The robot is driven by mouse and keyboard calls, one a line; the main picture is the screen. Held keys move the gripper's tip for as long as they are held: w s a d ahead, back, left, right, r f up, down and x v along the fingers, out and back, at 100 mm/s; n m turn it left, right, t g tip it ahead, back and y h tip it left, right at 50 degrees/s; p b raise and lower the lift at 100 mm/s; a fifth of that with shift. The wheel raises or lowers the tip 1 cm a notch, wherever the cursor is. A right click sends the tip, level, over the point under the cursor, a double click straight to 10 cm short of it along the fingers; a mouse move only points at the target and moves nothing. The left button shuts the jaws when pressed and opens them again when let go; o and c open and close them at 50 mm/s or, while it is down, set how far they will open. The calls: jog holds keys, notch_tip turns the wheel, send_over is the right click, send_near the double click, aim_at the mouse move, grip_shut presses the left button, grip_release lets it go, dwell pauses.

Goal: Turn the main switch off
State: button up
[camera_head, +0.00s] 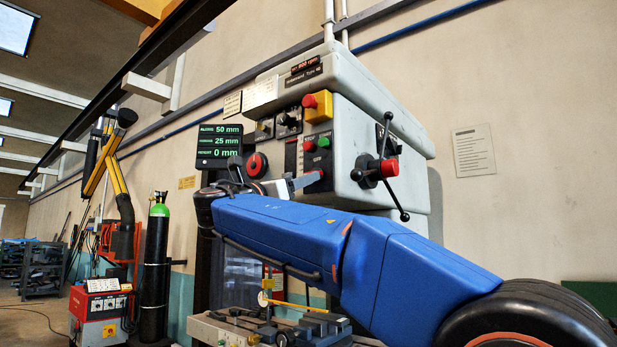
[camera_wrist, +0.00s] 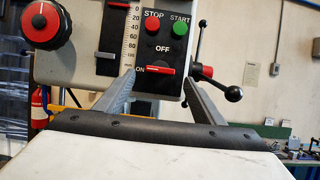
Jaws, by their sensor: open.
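The main switch (camera_wrist: 160,71) is a red handle low on a dark panel in the wrist view. It lies level beside the ON label, with OFF written above it. My gripper (camera_wrist: 158,80) is open, its two grey fingers pointing at the panel, one on each side of the switch's lower area. The fingers hold nothing, and I cannot tell how far the tips are from the panel. In the head view my gripper (camera_head: 305,181) is at the front of the grey drilling machine (camera_head: 362,95), partly covering the lower panel.
Above the switch are a red STOP button (camera_wrist: 152,26) and a green START button (camera_wrist: 181,27). A red knob (camera_wrist: 41,21) is at left, and a lever hub with black-knobbed handles (camera_head: 381,168) is at right. A yellow-backed emergency button (camera_head: 317,105) sits higher up.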

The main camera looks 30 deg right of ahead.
jog(key=shift+x, duration=2.65)
jog(key=shift+c, duration=0.2)
jog(key=c, duration=1)
